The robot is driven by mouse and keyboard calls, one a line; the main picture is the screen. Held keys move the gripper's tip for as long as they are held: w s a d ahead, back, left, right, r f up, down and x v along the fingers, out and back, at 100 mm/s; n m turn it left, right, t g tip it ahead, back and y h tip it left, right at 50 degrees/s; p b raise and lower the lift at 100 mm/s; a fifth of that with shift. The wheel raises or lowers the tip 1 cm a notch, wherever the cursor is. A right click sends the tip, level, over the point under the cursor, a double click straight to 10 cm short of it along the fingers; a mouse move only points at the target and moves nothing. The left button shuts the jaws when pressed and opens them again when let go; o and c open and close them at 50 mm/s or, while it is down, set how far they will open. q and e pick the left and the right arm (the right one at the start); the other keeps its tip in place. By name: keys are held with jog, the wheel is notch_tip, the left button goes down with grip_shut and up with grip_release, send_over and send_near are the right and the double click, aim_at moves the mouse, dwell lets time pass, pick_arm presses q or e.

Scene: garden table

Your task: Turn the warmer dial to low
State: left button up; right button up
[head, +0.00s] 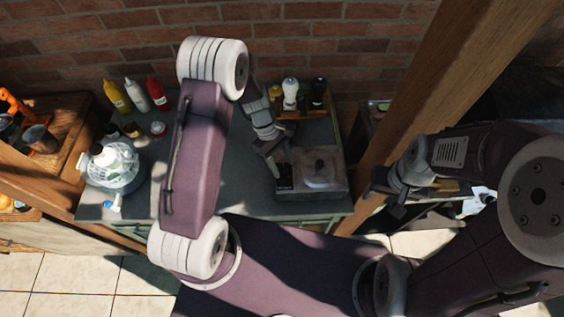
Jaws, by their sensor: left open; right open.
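The warmer (335,186) is a grey box with a lidded top, standing on the right part of the dark table. A small black panel (284,185) with faint pale marks is at its left front. The dial is too small to make out, so its setting cannot be told. My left gripper (274,162) is open and points down at the warmer's left back side, just above the black panel. Whether it touches anything cannot be told.
A wooden rack (308,112) with shakers stands behind the warmer. Yellow, white and red bottles (137,96) stand at the back left, and a pale blue-green round container (113,166) at the left. A wooden post (425,100) rises between the table and my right arm.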

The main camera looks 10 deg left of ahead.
pick_arm(q)
jog(key=shift+w, duration=0.1)
grip_shut()
jog(key=shift+m, duration=0.4)
jog(key=shift+m+g+y+p, duration=0.3)
jog(key=shift+m, duration=0.3)
jog(key=m, duration=0.2)
jog(key=shift+w+d+m+g+y, duration=0.1)
jog(key=shift+m+g+y, duration=0.2)
jog(key=shift+g+y, duration=0.1)
jog(key=m+y, duration=0.1)
jog(key=m, duration=0.2)
jog(key=shift+d+m+g, duration=0.1)
jog(key=shift+m+g, duration=0.2)
jog(key=shift+w+d+m+y, duration=0.1)
jog(key=shift+m+y, duration=0.7)
jog(key=shift+m, duration=1)
